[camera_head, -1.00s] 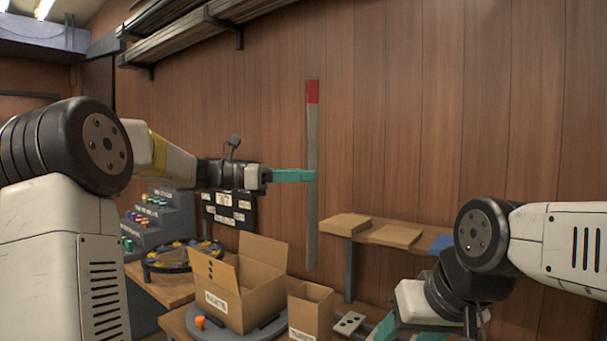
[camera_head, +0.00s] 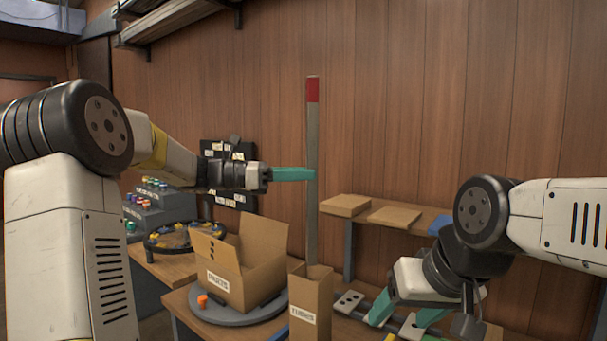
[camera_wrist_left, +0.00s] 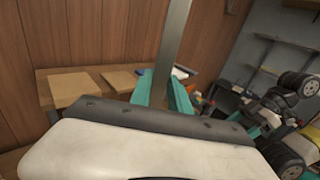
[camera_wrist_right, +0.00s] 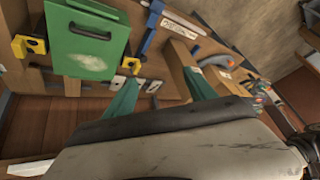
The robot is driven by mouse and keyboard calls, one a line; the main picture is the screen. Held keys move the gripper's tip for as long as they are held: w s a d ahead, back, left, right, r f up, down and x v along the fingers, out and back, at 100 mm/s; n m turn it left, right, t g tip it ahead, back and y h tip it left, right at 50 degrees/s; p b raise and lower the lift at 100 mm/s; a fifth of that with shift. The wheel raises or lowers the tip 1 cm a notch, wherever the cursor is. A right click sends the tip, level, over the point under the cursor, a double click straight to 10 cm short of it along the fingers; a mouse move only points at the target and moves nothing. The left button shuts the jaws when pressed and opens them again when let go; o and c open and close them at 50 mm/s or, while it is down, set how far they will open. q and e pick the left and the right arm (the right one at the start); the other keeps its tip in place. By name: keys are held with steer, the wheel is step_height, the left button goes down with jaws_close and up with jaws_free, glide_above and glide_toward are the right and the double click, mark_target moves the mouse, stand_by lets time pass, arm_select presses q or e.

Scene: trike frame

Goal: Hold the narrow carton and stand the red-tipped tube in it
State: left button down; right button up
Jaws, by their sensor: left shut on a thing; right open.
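The long grey tube with a red top end (camera_head: 313,120) stands upright in the head view. My left gripper (camera_head: 312,175) is shut on it around mid-length. The tube's shaft also shows between the fingers in the left wrist view (camera_wrist_left: 172,45). The narrow carton (camera_head: 308,308) stands open-topped directly below, with a label on its front. The tube's lower end meets the carton's mouth in the picture and is hidden there; I cannot tell whether it is inside or behind. My right gripper (camera_head: 404,312) is open and empty, to the right of the carton and apart from it.
A wider open carton (camera_head: 250,282) sits on a grey round turntable (camera_head: 225,318) left of the narrow carton, with an orange piece (camera_head: 202,301) beside it. A wall shelf (camera_head: 430,222) with flat boards is behind on the right.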

steer(key=o, duration=0.4)
steer(key=shift+w+a, duration=0.25)
steer(key=shift+c, duration=0.2)
steer(key=shift+o, duration=1.4)
steer(key=w+a+r+t+y, duration=0.1)
steer(key=w+a+t+y, duration=0.2)
steer(key=w+a, duration=0.8)
steer(key=shift+w+r+n, duration=0.25)
steer(key=shift+r+n, duration=0.15)
steer(key=w+a+f+m+t+h, duration=0.3)
steer(key=w+a+f+t+h, duration=0.3)
steer(key=w, duration=0.4)
steer(key=s+a+h, duration=0.3)
steer(key=a, duration=0.1)
step_height(320, 180, down, 11)
steer(key=s+d+m+g+h, duration=0.2)
steer(key=m+g+h, duration=0.1)
steer(key=m+g, duration=0.15)
steer(key=shift+t, duration=0.55)
steer(key=x, duration=1.1)
steer(key=shift+w+d, duration=0.1)
steer(key=shift+w, duration=0.25)
steer(key=shift+c, duration=0.4)
